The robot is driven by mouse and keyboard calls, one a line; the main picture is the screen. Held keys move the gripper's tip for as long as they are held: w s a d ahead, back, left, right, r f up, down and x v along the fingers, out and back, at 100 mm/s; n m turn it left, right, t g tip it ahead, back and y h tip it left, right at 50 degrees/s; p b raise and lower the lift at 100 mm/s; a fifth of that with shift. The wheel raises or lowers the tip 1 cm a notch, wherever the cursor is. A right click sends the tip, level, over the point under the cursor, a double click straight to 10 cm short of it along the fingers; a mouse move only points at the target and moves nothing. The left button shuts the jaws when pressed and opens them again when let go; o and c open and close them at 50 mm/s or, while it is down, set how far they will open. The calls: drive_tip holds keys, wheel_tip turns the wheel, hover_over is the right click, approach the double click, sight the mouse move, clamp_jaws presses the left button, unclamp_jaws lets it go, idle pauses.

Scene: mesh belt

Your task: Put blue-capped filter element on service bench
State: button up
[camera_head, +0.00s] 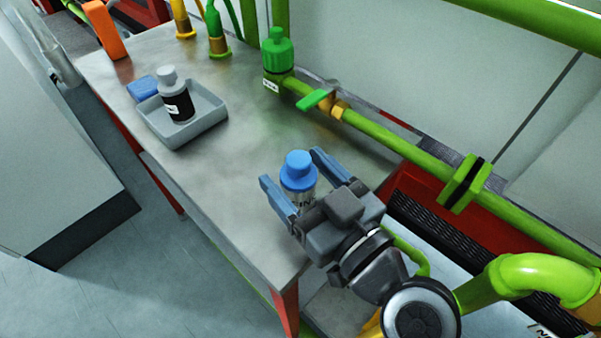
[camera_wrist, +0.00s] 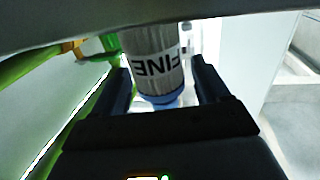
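The blue-capped filter element (camera_head: 298,172) has a blue domed cap and a pale grey body. In the wrist view its body (camera_wrist: 155,70) shows the lettering "FINE" upside down, with the blue cap at the lower end. My gripper (camera_head: 292,172) is at the near right end of the service bench (camera_head: 235,190), with one finger on each side of the filter element. The fingers look open, with a gap visible beside the element in the wrist view (camera_wrist: 165,85). The element's base is hidden, so I cannot tell whether it touches the grey bench top.
A grey tray (camera_head: 207,132) holding a dark bottle with a grey cap (camera_head: 178,103) stands on the bench's left part, beside a blue block (camera_head: 142,88). Green pipework with a valve (camera_head: 318,99) runs along the back edge. The middle of the bench top is clear.

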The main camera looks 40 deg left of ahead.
drive_tip(key=shift+o, duration=0.5)
drive_tip(key=shift+r, duration=0.1)
drive_tip(key=shift+r+p, duration=0.1)
drive_tip(key=shift+p, duration=0.2)
drive_tip(key=b+v, duration=0.2)
drive_tip(key=v, duration=1)
drive_tip(key=shift+b, duration=0.3)
